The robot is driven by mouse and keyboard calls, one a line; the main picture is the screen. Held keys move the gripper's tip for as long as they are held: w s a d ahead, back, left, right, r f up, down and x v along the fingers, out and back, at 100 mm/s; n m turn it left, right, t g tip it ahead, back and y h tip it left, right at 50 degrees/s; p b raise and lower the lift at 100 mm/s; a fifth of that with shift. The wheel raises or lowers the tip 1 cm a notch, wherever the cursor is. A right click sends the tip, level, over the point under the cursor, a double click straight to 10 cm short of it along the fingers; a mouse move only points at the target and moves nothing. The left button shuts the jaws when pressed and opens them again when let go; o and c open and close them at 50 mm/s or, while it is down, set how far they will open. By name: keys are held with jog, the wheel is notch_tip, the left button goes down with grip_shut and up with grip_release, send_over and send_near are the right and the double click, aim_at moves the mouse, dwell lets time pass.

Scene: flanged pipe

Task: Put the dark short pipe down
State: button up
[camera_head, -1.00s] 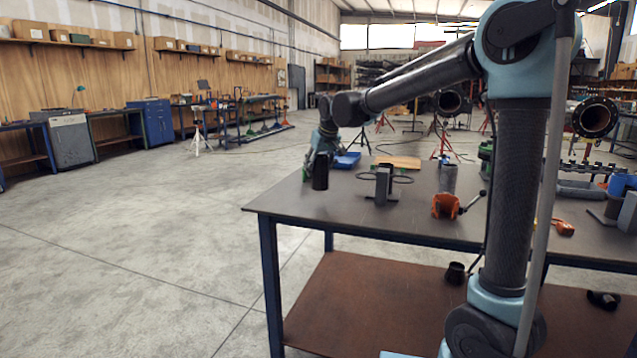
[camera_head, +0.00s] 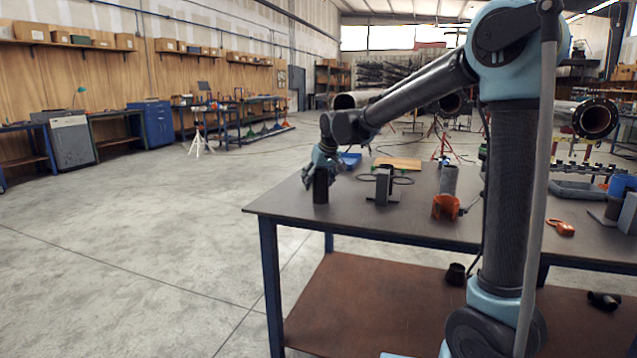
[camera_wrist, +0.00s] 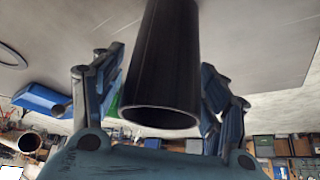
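The dark short pipe (camera_head: 320,188) is upright at the left end of the workbench (camera_head: 290,207); its lower end appears to rest on the top. My gripper (camera_head: 322,165) is at its upper part. In the wrist view, the pipe (camera_wrist: 163,65) runs between the two fingers of my gripper (camera_wrist: 162,60), with its open near end facing the camera. The fingers look spread, with a narrow gap beside the pipe, clearest on the left. The pipe's far end is cut off by the frame.
A grey block stand (camera_head: 383,186) with rings beside it is right of the pipe. A grey cylinder (camera_head: 448,180) and an orange holder (camera_head: 446,206) are further right. A blue tray (camera_head: 350,160) and wooden board (camera_head: 398,163) lie behind. Bare bench top lies in front.

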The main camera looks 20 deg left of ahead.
jog(key=v, duration=1.2)
jog(key=shift+r, duration=0.15)
